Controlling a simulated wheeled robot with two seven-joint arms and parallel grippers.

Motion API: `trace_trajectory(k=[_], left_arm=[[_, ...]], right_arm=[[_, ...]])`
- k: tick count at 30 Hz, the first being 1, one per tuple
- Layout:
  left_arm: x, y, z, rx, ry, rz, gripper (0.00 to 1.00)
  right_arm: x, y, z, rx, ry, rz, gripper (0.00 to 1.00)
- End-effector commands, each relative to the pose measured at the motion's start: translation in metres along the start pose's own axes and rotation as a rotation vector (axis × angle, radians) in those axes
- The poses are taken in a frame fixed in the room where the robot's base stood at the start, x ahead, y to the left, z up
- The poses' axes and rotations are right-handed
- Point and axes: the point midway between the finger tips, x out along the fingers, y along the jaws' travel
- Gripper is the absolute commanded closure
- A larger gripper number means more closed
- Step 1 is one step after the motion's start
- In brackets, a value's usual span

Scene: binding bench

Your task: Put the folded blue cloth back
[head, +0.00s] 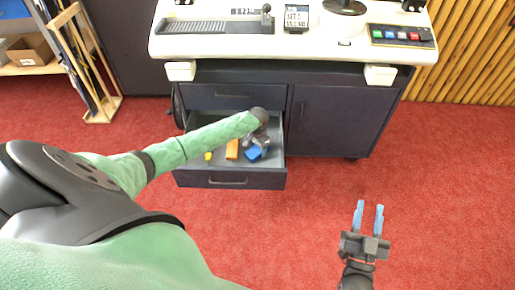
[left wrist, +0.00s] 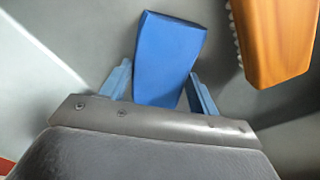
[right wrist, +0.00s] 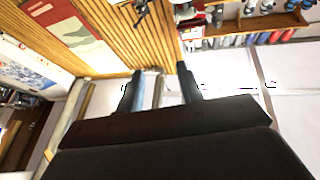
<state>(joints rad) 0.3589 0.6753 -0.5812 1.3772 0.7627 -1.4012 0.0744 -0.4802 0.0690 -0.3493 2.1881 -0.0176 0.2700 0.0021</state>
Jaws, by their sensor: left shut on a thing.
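The folded blue cloth (head: 256,154) is inside the open lower drawer (head: 270,176) of the dark cabinet. In the left wrist view the blue cloth (left wrist: 168,60) is between the two light-blue fingers. My left gripper (head: 260,143) reaches down into the drawer and is shut on the cloth; the wrist partly hides it in the head view. I cannot tell whether the cloth touches the drawer floor. My right gripper (head: 369,218) is open and empty, away from the cabinet over the red carpet.
An orange object (head: 232,149) lies beside the cloth in the drawer, with a small yellow thing (head: 208,156) to its left. The bench top (head: 335,50) above carries a keypad device (head: 296,18) and a button panel (head: 401,36). The carpet right of the drawer is clear.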

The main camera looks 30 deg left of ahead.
Motion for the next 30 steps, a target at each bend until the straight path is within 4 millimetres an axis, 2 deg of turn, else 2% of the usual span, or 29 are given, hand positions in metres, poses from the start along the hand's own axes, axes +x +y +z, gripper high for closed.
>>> trace_trajectory(k=[4,5,8,18,23,30], left_arm=[[0.001,0.0,0.0,0.0,0.0,0.0,0.64],[0.001,0.0,0.0,0.0,0.0,0.0,0.35],[0.001,0.0,0.0,0.0,0.0,0.0,0.17],[0.0,0.0,0.0,0.0,0.0,0.0,0.17],[-0.006,0.0,0.0,0.0,0.0,0.0,0.17],[-0.029,-0.001,0.0,0.0,0.001,0.0,0.17]], right_arm=[[-0.002,0.0,0.005,0.002,-0.013,0.001,0.64],[-0.003,0.0,0.006,0.002,-0.017,0.001,0.64],[-0.004,0.0,0.009,0.002,-0.022,0.001,0.64],[-0.003,0.0,0.007,0.001,-0.017,0.0,0.64],[0.003,-0.001,-0.008,-0.002,0.02,-0.002,0.64],[-0.014,0.001,0.045,0.012,-0.149,0.007,0.64]])
